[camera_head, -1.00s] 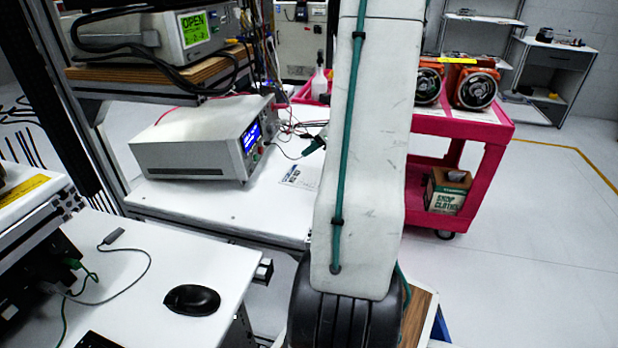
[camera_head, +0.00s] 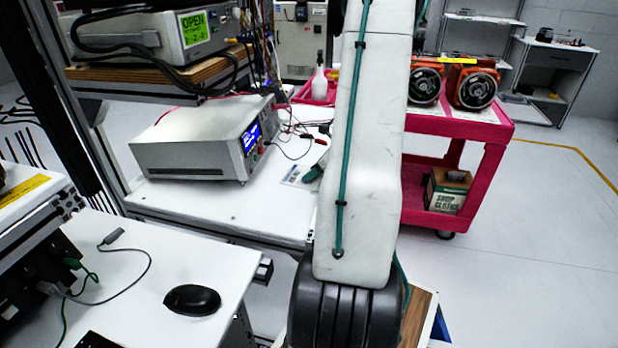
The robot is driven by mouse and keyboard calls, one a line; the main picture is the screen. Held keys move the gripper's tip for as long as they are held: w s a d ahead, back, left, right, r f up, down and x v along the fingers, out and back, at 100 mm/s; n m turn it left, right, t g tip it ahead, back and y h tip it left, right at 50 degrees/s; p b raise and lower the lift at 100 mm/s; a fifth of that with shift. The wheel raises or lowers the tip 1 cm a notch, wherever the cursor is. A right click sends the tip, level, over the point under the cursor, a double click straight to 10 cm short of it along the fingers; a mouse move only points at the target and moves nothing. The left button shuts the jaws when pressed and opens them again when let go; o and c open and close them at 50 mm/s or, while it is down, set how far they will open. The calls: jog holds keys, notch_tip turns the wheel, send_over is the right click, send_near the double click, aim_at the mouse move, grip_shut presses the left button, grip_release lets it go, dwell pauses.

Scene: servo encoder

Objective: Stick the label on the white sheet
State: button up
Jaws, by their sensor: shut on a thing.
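My arm rises through the middle of the view and leaves it at the top, and I do not see my gripper. White sheets lie under two orange motors (camera_head: 472,87) on the pink cart; one white sheet (camera_head: 483,114) shows at their front edge. A small printed sheet or card (camera_head: 292,178) lies on the white bench, partly hidden by my arm. A dark green item (camera_head: 313,173) beside it is too small to name. A yellow strip (camera_head: 457,60) shows at the top of the motors. I cannot tell whether any of these is the label.
A bench instrument (camera_head: 200,140) with a lit screen stands on the white bench (camera_head: 220,208), with loose leads beside it. The pink cart (camera_head: 425,190) stands behind my arm, with a box of shop cloths (camera_head: 447,190) below. Floor is clear at right.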

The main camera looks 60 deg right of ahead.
jog(key=o, duration=0.8)
jog(key=shift+c, duration=0.2)
jog(key=shift+s+d+r, duration=0.1)
jog(key=shift+s+r, duration=0.55)
jog(key=shift+s, duration=0.5)
jog(key=shift+s+d+r, duration=0.1)
jog(key=shift+s+r, duration=0.55)
jog(key=shift+s, duration=0.55)
jog(key=shift+s+d+r, duration=0.1)
jog(key=shift+s+r, duration=0.55)
jog(key=shift+s, duration=0.5)
notch_tip(320, 180, up, 7)
jog(key=s, duration=0.2)
jog(key=shift+s+r, duration=0.2)
jog(key=shift+s, duration=0.1)
